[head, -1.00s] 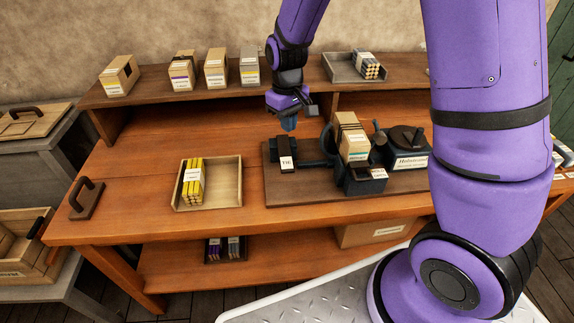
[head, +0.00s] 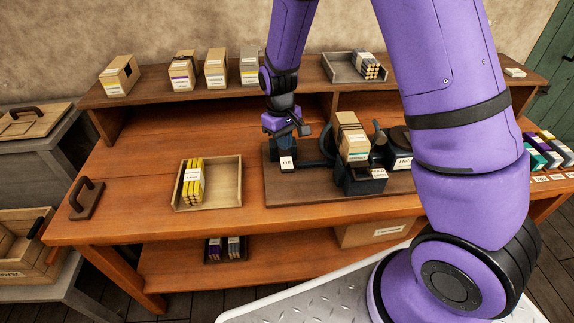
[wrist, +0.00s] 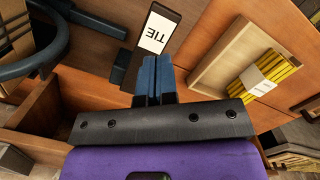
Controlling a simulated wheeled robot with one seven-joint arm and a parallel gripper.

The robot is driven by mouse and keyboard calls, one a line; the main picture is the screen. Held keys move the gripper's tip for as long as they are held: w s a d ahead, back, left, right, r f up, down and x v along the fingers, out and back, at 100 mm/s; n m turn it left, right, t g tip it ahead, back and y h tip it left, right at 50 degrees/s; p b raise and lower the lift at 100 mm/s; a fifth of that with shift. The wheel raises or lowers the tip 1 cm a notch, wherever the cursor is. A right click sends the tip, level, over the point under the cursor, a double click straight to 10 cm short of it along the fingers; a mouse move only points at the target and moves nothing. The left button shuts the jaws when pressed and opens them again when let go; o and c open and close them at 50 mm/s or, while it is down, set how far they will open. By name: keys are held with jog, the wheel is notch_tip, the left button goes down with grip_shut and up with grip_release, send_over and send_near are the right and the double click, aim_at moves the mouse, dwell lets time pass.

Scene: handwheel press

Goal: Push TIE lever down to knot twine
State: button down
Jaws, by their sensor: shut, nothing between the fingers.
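The TIE lever (head: 287,163), dark with a white TIE label, is at the left of the press board (head: 312,188). In the wrist view its label (wrist: 158,30) lies just beyond my fingertips. My gripper (head: 283,138) is shut and empty, pointing down at the lever's back part; the wrist view shows its blue fingers (wrist: 153,72) together. I cannot tell whether they touch the lever, and they partly hide it. A tan box with a teal stripe (head: 352,143) stands in the dark press (head: 360,183), right of the lever.
A wooden tray (head: 224,187) with yellow banded sticks (head: 193,182) lies left of the board. Several boxes (head: 215,68) and a grey tray (head: 343,70) stand on the raised shelf. My own arm covers the right side. Bare tabletop (head: 130,165) is free at the left.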

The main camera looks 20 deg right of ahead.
aim_at(286, 164)
jog(key=f, duration=0.5)
jog(key=shift+s+d+f, duration=0.1)
jog(key=shift+s+d, duration=0.05)
jog(key=shift+s, duration=0.1)
jog(key=shift+f, duration=0.15)
